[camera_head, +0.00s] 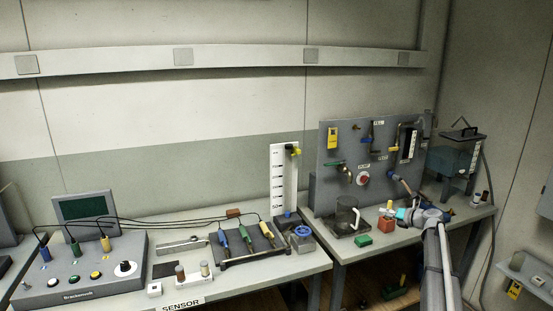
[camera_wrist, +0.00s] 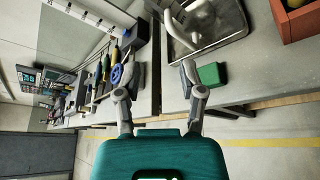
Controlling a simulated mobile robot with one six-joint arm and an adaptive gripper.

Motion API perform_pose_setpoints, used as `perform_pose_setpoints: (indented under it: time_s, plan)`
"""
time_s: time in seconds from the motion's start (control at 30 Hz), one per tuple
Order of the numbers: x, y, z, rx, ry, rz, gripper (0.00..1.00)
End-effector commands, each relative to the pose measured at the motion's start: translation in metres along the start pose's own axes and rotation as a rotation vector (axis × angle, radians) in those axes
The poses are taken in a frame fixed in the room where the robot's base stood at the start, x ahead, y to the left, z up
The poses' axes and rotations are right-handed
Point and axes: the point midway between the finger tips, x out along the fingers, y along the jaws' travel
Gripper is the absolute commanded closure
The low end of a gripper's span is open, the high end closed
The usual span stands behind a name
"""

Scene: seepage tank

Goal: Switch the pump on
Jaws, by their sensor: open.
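A grey upright panel (camera_head: 330,160) stands at the back of the right bench. A round red and white control (camera_head: 364,178) sits on its lower middle under a small label, which is too small to read with certainty. It is not visible in the wrist view. My gripper (camera_head: 392,212) is in front of the panel, low and to the right of this control, apart from it. In the wrist view my gripper (camera_wrist: 158,72) has its two fingers spread, with nothing between them.
A clear tank (camera_head: 452,160) is at right. A control box (camera_head: 85,275) and tool rack (camera_head: 245,252) occupy the left bench. A gap separates the benches.

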Motion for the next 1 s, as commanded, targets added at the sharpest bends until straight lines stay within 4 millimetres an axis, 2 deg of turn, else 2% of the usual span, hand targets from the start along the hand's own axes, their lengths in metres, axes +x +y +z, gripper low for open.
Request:
perform_pose_setpoints:
  time_s: [0.33, 0.53, 0.67, 1.0]
  plan:
    - [0.008, 0.021, -0.034, -0.183, 0.079, -0.013, 0.49]
    - [0.014, 0.04, -0.067, -0.367, 0.161, -0.015, 0.49]
    - [0.017, 0.059, -0.1, -0.549, 0.243, -0.008, 0.49]
    - [0.012, 0.108, -0.201, -1.133, 0.516, 0.092, 0.49]
